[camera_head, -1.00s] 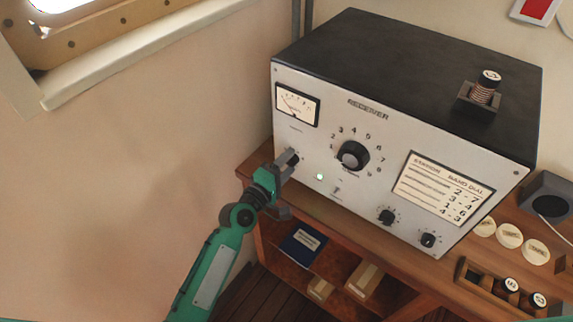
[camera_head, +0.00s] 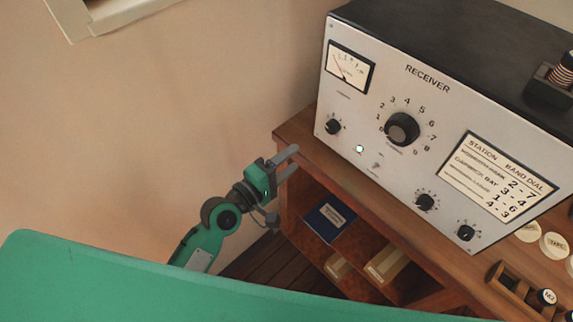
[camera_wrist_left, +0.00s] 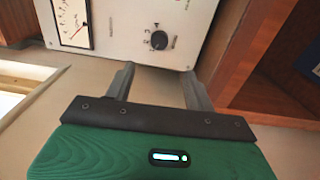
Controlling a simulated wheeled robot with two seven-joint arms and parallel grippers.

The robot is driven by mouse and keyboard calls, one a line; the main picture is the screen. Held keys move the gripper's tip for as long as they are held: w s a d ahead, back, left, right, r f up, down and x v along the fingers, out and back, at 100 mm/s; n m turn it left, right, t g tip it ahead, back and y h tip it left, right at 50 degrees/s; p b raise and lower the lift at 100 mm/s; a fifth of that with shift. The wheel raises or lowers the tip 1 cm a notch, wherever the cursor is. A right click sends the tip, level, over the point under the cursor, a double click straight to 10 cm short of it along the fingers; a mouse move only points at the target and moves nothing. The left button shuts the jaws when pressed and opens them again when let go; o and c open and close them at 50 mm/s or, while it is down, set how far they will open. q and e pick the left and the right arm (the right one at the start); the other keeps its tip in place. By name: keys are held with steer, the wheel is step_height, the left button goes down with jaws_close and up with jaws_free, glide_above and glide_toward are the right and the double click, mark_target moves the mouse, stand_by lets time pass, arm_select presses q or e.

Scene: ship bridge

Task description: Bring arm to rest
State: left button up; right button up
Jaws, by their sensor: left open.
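My left arm comes in from the lower left in the head view. My left gripper (camera_head: 290,162) is open and empty, beside the left front edge of the wooden desk and below the receiver's left end. In the left wrist view its two fingers (camera_wrist_left: 155,88) are apart with nothing between them. The receiver (camera_head: 430,130) stands on the desk, with its lower left knob (camera_head: 333,127) clear of the gripper. In the left wrist view a knob (camera_wrist_left: 159,40) shows beyond the fingers. My right gripper is not in view.
The wooden desk (camera_head: 290,135) has an open shelf below with a blue book (camera_head: 328,218) and small boxes (camera_head: 388,265). Round labelled discs (camera_head: 554,245) and a wooden rack (camera_head: 510,282) lie at the right. Bare wall is at the left.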

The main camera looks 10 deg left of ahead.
arm_select(q)
steer(key=shift+s+a, duration=0.1)
steer(key=shift+s, duration=0.1)
stand_by(0.4)
steer(key=a+f+m+g+y, duration=0.1)
steer(key=a+f+g+y, duration=0.1)
steer(key=f, duration=1)
steer(key=a+f+m+g+y, duration=0.1)
steer(key=a+f+m+y, duration=0.15)
steer(key=f, duration=0.95)
steer(key=s+a+f+m+g+y, duration=0.15)
steer(key=s+f, duration=0.25)
steer(key=f, duration=0.5)
steer(key=s+a+f+g+y, duration=0.1)
steer(key=s+a+f+g, duration=0.15)
steer(key=f, duration=0.55)
steer(key=s+a+f+m+g+y, duration=0.1)
steer(key=s+a+f+m+g, duration=0.1)
steer(key=s+f, duration=0.5)
steer(key=s+a+f+m+g+y, duration=0.1)
steer(key=s+f, duration=0.6)
steer(key=s, duration=0.8)
steer(key=s+a+f+m+g+y, duration=0.1)
steer(key=s+a+f+m+g, duration=0.2)
steer(key=s, duration=0.8)
steer(key=a+f+m, duration=0.2)
steer(key=a+f, duration=0.1)
steer(key=f, duration=0.1)
steer(key=shift+s+a+f+g+y, duration=0.3)
steer(key=shift+s+a+f, duration=0.1)
